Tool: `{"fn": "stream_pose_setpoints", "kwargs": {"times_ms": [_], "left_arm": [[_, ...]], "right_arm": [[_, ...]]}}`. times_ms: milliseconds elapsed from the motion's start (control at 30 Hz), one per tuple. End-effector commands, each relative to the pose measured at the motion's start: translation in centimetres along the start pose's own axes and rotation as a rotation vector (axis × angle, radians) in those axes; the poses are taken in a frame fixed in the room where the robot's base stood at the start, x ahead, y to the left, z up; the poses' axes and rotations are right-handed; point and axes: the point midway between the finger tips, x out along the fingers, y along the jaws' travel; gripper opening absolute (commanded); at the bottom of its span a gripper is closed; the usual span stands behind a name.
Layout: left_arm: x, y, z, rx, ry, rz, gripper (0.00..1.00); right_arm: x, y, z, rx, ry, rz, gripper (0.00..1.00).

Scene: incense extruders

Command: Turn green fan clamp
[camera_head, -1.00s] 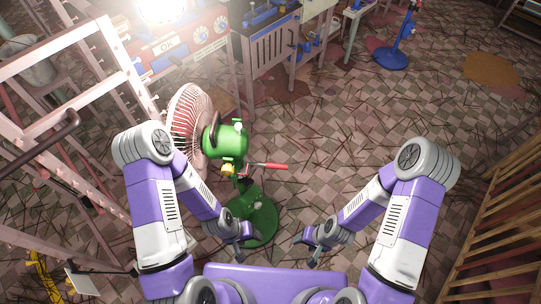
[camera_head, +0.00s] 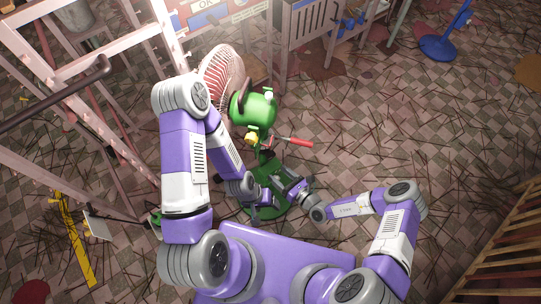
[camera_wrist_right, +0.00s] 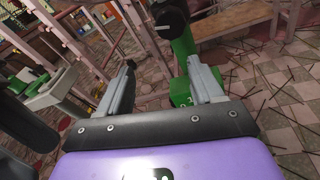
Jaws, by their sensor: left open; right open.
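The green fan (camera_head: 254,108) stands in front of me, with a pinkish round grille at its left. A red-handled clamp lever (camera_head: 294,141) sticks out to the right below its green motor housing, near a yellow knob (camera_head: 251,138). My right gripper (camera_head: 277,184) is open and empty beside the fan's stand, below the red handle. In the right wrist view, the green post (camera_wrist_right: 184,52) with a black knob (camera_wrist_right: 171,18) shows by the right finger of my right gripper (camera_wrist_right: 160,65). My left gripper (camera_head: 265,200) is open, low near the green base, partly hidden.
Pink metal racks (camera_head: 95,88) stand close on the left. A wooden slatted crate (camera_head: 500,250) is at the lower right. A blue stand (camera_head: 440,45) is at the upper right.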

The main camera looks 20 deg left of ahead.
Motion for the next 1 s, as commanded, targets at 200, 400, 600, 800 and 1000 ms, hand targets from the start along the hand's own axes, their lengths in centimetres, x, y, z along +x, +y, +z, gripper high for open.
{"fn": "stream_pose_setpoints", "kwargs": {"times_ms": [200,400,600,800,1000], "left_arm": [[-0.2,0.1,0.0,0.0,0.0,0.0,0.69],[0.8,-0.3,0.0,0.0,0.0,0.0,0.69],[1.7,-0.7,-0.1,0.0,0.0,0.0,0.69],[2.0,-0.8,-0.1,0.0,0.0,0.0,0.69],[2.0,-0.7,-0.1,0.0,0.0,0.0,0.69]], "right_arm": [[0.0,-1.7,2.6,0.053,-0.143,-0.103,0.66],[2.8,-2.1,2.9,0.052,-0.149,-0.103,0.66],[5.7,-2.4,3.3,0.052,-0.147,-0.101,0.66],[6.9,-2.5,3.6,0.054,-0.146,-0.102,0.66],[7.0,-2.5,3.7,0.054,-0.145,-0.102,0.66]]}}
